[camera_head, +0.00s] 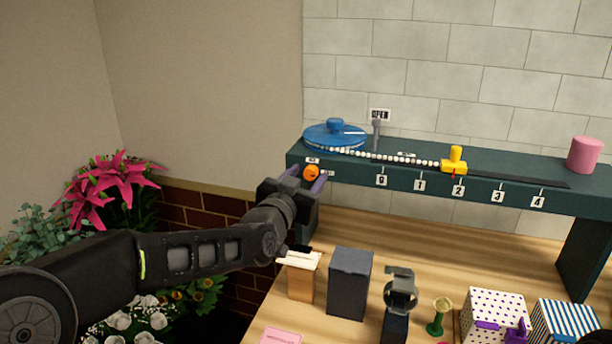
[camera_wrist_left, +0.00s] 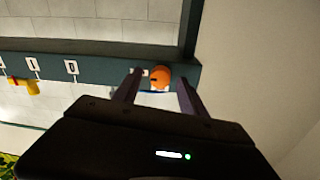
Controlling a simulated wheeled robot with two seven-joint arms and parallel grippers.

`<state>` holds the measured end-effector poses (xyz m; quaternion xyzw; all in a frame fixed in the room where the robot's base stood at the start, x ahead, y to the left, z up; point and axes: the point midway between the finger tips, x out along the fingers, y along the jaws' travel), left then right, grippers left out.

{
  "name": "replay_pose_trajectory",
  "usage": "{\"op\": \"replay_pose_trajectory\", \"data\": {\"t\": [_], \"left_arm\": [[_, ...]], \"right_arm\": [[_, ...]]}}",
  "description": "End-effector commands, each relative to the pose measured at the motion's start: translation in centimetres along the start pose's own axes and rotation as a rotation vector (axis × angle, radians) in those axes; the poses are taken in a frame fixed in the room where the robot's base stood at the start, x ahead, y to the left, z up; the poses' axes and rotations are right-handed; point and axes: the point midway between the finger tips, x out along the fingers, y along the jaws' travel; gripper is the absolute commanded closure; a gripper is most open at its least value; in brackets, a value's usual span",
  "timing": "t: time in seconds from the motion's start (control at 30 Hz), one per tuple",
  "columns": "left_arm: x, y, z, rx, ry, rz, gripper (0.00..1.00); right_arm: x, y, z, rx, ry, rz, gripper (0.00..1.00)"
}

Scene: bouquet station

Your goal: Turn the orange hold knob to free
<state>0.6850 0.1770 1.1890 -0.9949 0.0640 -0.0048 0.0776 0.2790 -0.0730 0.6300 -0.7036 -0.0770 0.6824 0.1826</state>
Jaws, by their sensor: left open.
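The orange hold knob (camera_head: 311,172) sits on the front face of the dark green shelf (camera_head: 350,170), near its left end. In the left wrist view the knob (camera_wrist_left: 160,78) shows between the two finger tips, with a dark mark on its face. My left gripper (camera_head: 308,183) is open, its fingers on either side of the knob; I cannot tell whether they touch it. Small white labels are beside the knob, too small to read. A blue turntable (camera_head: 335,136) and a yellow slider (camera_head: 454,162) are on the shelf top. My right gripper is not in view.
A wooden box (camera_head: 301,280), a dark grey box (camera_head: 350,284), a dark ring-topped stand (camera_head: 399,295), a green holder (camera_head: 438,316) and patterned gift boxes (camera_head: 494,312) stand on the table below. A pink cylinder (camera_head: 584,155) stands at the shelf's right. Flowers (camera_head: 112,190) fill the left.

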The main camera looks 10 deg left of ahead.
Motion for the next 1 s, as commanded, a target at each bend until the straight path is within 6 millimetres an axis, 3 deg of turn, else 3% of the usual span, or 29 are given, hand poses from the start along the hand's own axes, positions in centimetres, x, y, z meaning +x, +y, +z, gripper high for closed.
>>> {"op": "replay_pose_trajectory", "data": {"t": [0.17,0.77,1.0], "left_arm": [[-0.03,-0.03,0.01,0.0,0.0,-0.001,0.52],[-0.05,-0.02,0.0,0.0,0.0,0.0,1.0],[-0.05,-0.01,0.02,-0.001,0.0,0.0,1.0]], "right_arm": [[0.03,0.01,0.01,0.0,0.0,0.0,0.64],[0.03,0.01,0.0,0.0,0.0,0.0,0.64],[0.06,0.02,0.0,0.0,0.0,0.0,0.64]]}}
